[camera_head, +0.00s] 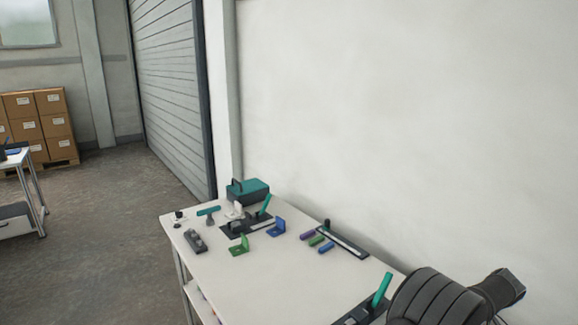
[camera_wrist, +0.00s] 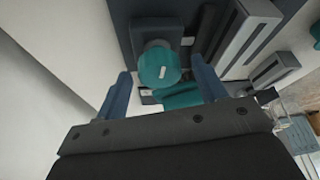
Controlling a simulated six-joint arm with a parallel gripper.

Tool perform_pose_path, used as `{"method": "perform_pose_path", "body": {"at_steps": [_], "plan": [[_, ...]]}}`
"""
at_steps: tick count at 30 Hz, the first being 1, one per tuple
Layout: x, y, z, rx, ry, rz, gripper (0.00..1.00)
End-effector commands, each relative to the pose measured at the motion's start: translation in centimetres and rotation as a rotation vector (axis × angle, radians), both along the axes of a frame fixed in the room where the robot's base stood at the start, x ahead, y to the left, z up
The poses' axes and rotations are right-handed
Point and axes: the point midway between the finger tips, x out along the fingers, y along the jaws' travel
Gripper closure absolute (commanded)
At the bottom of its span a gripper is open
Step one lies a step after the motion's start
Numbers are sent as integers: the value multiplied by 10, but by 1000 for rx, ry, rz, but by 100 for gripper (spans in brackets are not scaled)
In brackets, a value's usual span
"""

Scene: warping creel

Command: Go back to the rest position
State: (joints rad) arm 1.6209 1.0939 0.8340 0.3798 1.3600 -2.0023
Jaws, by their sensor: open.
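My gripper (camera_wrist: 162,68) shows in the wrist view with its two blue fingers spread wide. It is open and holds nothing. A round teal knob (camera_wrist: 158,68) with a small white mark appears between the fingers, with a gap on each side. The knob stands over a dark base (camera_wrist: 150,25); its height relative to the fingertips I cannot tell. In the head view a dark ribbed part of my arm shows at the bottom right, and my gripper is not visible there. No marker of a rest position shows.
A white table (camera_head: 225,275) stands along a plain wall. Near the arm, a teal lever (camera_head: 382,289) rises from a dark plate. Farther off are another teal lever (camera_head: 265,204), a teal toolbox (camera_head: 248,191), green (camera_head: 239,246) and blue (camera_head: 277,228) brackets, and small coloured cylinders (camera_head: 316,240). The table's left front is clear.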

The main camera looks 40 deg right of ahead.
Motion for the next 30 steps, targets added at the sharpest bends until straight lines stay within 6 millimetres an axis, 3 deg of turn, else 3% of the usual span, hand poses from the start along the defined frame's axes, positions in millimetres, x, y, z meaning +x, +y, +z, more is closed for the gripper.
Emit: {"method": "perform_pose_path", "body": {"at_steps": [30], "plan": [[1, 6, 1, -1, -1, -939, 35]]}}
